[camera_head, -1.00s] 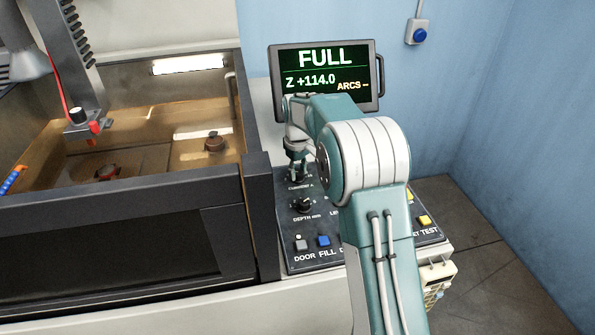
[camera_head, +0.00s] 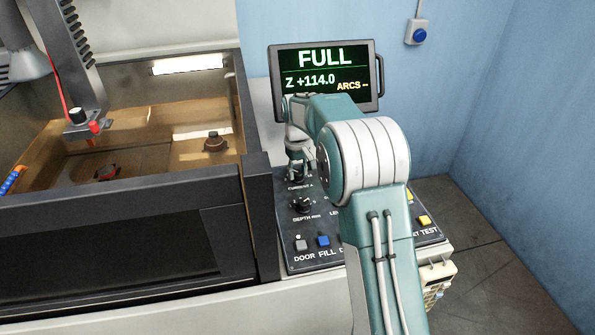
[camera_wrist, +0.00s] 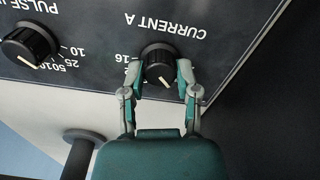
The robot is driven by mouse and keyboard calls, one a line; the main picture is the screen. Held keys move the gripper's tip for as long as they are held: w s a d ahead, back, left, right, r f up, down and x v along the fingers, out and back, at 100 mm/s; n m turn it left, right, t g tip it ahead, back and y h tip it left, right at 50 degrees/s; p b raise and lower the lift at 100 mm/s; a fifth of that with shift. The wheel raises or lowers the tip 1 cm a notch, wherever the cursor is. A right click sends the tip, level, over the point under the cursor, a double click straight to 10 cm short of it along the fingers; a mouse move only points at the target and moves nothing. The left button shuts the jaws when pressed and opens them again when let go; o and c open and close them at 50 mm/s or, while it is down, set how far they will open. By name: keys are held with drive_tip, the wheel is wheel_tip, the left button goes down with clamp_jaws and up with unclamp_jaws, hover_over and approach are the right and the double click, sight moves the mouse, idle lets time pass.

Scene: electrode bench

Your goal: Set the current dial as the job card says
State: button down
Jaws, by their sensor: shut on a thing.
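The black current dial (camera_wrist: 159,62) sits on the dark control panel (camera_head: 320,255) under the label "CURRENT A", which shows upside down in the wrist view. The job card is not readable in these views.
The pulse dial (camera_wrist: 30,43) is beside the current dial. The depth dial (camera_head: 302,204) and the blue fill button (camera_head: 323,241) are nearer on the panel. A screen (camera_head: 325,75) behind reads "FULL", "Z +114.0". The filled tank (camera_head: 135,165) stands at left.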

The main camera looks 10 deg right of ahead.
sight(297, 172)
drive_tip(key=shift+c, duration=1.7)
unclamp_jaws()
drive_tip(key=shift+f, duration=0.25)
drive_tip(key=shift+r, duration=0.1)
wheel_tip(297, 172, up, 12)
drive_tip(key=s+r+m+t, duration=0.1)
drive_tip(key=s+r, duration=0.3)
drive_tip(key=s, duration=0.5)
drive_tip(key=s+r+m+t, duration=0.15)
drive_tip(key=s+r, duration=0.35)
drive_tip(key=s, duration=0.5)
drive_tip(key=s+f+t, duration=0.1)
drive_tip(key=s+f, duration=0.2)
drive_tip(key=s, duration=0.6)
drive_tip(key=s+f+t, duration=0.2)
drive_tip(key=s+f, duration=0.1)
drive_tip(key=s, duration=0.5)
drive_tip(key=shift+s+f, duration=0.3)
drive_tip(key=shift+s, duration=0.05)
